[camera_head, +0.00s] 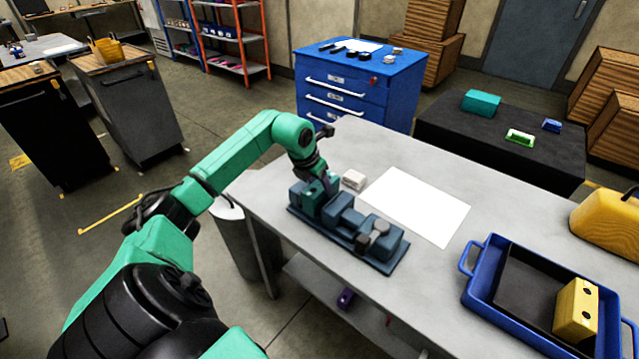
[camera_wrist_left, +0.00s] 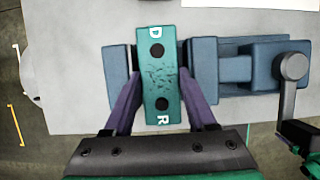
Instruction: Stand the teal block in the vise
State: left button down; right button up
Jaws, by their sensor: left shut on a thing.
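The teal block (camera_wrist_left: 160,82) has two dark holes, a speckled middle and white letters D and R on its face. My left gripper (camera_wrist_left: 160,104) is shut on it, a purple finger at each side. In the left wrist view the block lies between the jaws of the blue-grey vise (camera_wrist_left: 234,76); I cannot tell how deep it sits or whether it touches the jaws. In the head view my left gripper (camera_head: 318,184) is over the left end of the vise (camera_head: 342,222) and hides most of the block.
The vise stands on a grey workbench (camera_head: 300,262). Near it are a white sheet (camera_head: 416,205) and a small pale block (camera_head: 354,180). A blue tray (camera_head: 482,292) with a yellow block (camera_head: 576,309) is at the right. Another teal box (camera_head: 481,102) sits on the dark table behind.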

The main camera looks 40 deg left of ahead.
pick_arm(q)
jog(key=shift+f+b, duration=0.3)
jog(key=shift+f, duration=0.1)
jog(key=shift+c, duration=0.6)
grip_release()
jog(key=shift+a+r, duration=0.15)
jog(key=shift+r, duration=0.25)
jog(key=b+v, duration=0.2)
jog(key=v, duration=1.2)
jog(key=shift+d, duration=0.2)
jog(key=shift+f, duration=0.15)
